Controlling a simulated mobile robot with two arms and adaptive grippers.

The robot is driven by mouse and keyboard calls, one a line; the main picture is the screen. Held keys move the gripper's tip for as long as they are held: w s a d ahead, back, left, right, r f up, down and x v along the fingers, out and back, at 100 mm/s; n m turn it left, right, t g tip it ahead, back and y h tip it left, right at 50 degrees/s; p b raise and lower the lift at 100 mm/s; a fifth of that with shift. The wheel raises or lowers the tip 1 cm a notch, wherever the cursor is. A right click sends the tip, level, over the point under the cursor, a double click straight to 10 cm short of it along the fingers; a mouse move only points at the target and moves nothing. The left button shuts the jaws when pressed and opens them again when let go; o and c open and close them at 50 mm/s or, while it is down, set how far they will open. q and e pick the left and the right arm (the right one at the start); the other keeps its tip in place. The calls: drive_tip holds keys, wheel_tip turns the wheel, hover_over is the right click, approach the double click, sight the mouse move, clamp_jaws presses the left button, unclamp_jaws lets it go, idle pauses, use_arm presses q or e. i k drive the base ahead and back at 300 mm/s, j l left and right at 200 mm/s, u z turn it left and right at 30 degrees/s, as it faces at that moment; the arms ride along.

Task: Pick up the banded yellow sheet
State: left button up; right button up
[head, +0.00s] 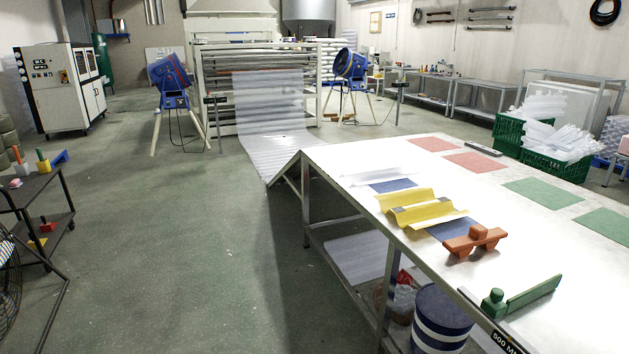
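The yellow sheet (409,198) lies on the white worktable at the right. It is corrugated, with raised ridges and a small grey patch in its middle. It lies partly over blue rectangles (452,229) on the tabletop. A clear or white corrugated sheet (372,176) lies just behind it. An orange-brown block-like object (475,240) stands close in front of it at the right. Neither of my grippers shows in the head view.
The worktable (545,240) has a green long-handled object (522,297) near its front edge. Red mats (474,163) and green mats (543,192) lie towards its back and right. A blue drum (440,318) stands below. Open floor (200,250) lies left, with a dark cart (38,190) beyond.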

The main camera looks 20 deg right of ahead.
sight(418, 207)
drive_tip(key=i+z, duration=0.2)
drive_tip(key=i, duration=0.4)
drive_tip(key=i+j+z, duration=0.2)
drive_tip(key=i, duration=0.45)
drive_tip(key=i+j+z, duration=0.2)
drive_tip(key=i, duration=0.4)
